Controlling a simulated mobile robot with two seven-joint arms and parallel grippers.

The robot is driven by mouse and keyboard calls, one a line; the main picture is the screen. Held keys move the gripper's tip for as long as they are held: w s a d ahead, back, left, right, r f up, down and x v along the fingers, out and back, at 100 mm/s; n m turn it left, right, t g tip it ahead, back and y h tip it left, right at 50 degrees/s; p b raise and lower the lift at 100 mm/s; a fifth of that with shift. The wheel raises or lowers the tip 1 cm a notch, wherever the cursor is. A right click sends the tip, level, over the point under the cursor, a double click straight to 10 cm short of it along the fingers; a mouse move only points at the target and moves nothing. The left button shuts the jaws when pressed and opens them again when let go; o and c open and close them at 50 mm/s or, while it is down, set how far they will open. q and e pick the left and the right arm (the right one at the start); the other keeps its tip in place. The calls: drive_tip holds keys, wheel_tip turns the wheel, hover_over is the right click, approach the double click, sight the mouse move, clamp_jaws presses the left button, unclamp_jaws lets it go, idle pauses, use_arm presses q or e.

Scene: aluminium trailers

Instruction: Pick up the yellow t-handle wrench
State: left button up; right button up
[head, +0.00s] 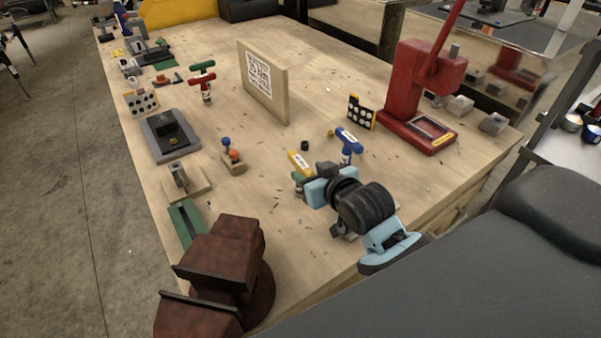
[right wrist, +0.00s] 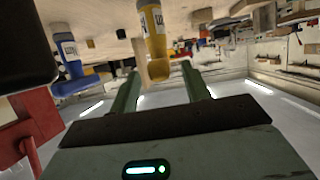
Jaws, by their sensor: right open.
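The yellow t-handle wrench (head: 300,161) stands near the middle of the workbench, just beyond my right gripper (head: 300,179). In the right wrist view, the yellow handle (right wrist: 153,30) hangs from the top of the picture, with its rounded end near the gap between the two green fingers (right wrist: 160,72). The fingers are apart and hold nothing. I cannot tell whether the handle is between the fingertips or just in front of them. The wrench's lower part is hidden behind my gripper in the head view. My left gripper is not in view.
A blue t-handle wrench (head: 348,140) stands close by on the right. A red press (head: 412,100) is farther right. A wooden board with a printed code (head: 278,85) stands behind. A brown vise (head: 225,255) is at front left. Red and green t-handles (head: 203,74) stand farther back.

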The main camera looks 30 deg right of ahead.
sight(300, 166)
drive_tip(key=shift+x, duration=2.5)
drive_tip(key=shift+r, duration=0.15)
drive_tip(key=shift+c, duration=0.5)
clamp_jaws()
